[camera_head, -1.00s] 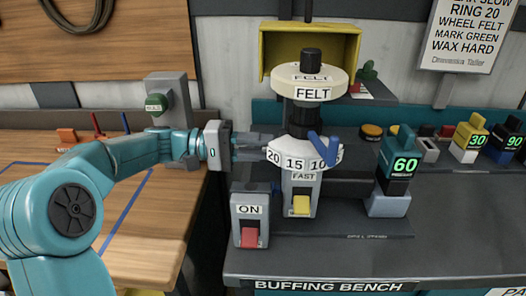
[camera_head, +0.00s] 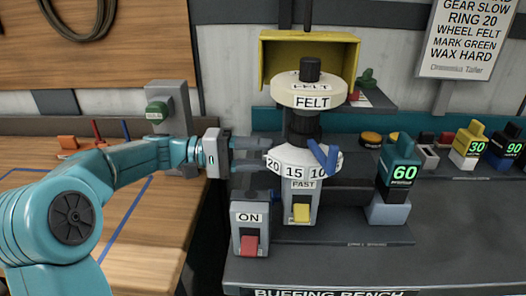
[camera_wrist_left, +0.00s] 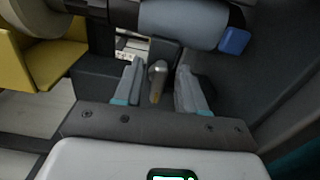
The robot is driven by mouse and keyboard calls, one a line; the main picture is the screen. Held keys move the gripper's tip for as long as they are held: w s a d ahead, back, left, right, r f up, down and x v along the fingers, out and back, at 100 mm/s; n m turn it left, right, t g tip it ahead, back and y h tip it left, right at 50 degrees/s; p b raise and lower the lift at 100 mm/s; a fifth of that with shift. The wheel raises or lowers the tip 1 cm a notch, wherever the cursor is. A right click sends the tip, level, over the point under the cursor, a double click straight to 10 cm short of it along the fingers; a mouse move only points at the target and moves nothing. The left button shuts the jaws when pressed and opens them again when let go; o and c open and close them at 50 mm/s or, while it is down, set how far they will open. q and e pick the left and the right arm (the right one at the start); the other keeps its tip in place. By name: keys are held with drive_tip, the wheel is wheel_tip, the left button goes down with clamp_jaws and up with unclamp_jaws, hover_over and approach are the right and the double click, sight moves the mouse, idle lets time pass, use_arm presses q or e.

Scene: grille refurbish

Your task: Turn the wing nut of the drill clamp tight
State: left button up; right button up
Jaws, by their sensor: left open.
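The drill stands upright in the middle of the head view, with a white FELT wheel (camera_head: 312,102) on top. Below are a black collar (camera_head: 303,127), a white number ring (camera_head: 294,170) and a blue lever (camera_head: 322,155). My left gripper (camera_head: 264,155) reaches in from the left, its fingers beside the ring's left edge. In the left wrist view its open fingers (camera_wrist_left: 160,75) stand either side of a small metallic knob (camera_wrist_left: 157,80), apparently the wing nut. I cannot tell if they touch it. The wing nut is hidden in the head view. My right gripper is not in view.
A red ON switch (camera_head: 250,243) stands below my gripper, and a yellow FAST switch (camera_head: 301,213) is below the ring. A yellow hood (camera_head: 268,66) backs the wheel. A block marked 60 (camera_head: 400,172) stands to the right. Bare bench (camera_head: 465,235) lies at the right front.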

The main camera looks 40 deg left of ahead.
use_arm(q)
drive_tip(key=v, duration=0.8)
drive_tip(key=shift+s+a+p, duration=0.25)
drive_tip(key=shift+a+p, duration=0.05)
drive_tip(key=shift+p, duration=0.05)
